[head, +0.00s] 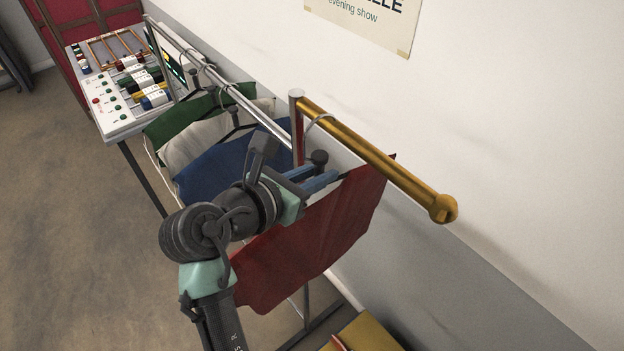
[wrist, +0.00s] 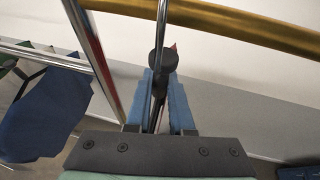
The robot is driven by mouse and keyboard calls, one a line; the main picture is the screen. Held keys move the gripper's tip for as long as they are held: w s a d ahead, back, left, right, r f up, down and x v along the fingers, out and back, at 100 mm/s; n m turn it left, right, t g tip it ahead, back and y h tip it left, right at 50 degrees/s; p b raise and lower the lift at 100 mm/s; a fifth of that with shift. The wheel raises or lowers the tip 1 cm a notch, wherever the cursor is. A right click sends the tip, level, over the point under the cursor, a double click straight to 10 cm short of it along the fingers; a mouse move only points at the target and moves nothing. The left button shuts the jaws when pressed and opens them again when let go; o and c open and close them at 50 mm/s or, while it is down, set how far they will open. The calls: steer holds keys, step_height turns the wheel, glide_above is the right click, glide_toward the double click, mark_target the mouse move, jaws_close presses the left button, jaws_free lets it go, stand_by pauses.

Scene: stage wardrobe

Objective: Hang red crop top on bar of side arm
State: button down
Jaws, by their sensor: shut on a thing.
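The red crop top (head: 318,245) hangs from a dark hanger in the head view, below and beside the brass side arm bar (head: 375,150). My gripper (head: 322,177) is shut on the hanger's neck, just below a dark round knob (head: 319,157). The metal hook (head: 318,119) curves at the bar near its post end; it appears to lie over the top, but whether it rests there is unclear. In the wrist view, the blue fingers of my gripper (wrist: 161,95) hold below the knob (wrist: 162,61), and the hook's stem crosses in front of the bar (wrist: 240,28).
A chrome rail (head: 220,82) carries green, white and blue garments (head: 225,165) left of the upright post (head: 297,130). A control desk (head: 125,90) stands at the far left. The wall is close behind the bar. The bar's outer length to its end knob (head: 443,208) is free.

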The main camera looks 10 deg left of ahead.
steer(key=shift+w+d+b, duration=1.5)
steer(key=shift+d+b, duration=0.05)
steer(key=shift+b, duration=0.15)
steer(key=shift+f, duration=1.3)
steer(key=c, duration=0.7)
jaws_free()
steer(key=shift+f, duration=0.1)
steer(key=shift+s+a+b, duration=0.1)
steer(key=shift+b, duration=0.2)
steer(key=b+v, duration=0.3)
steer(key=v, duration=1)
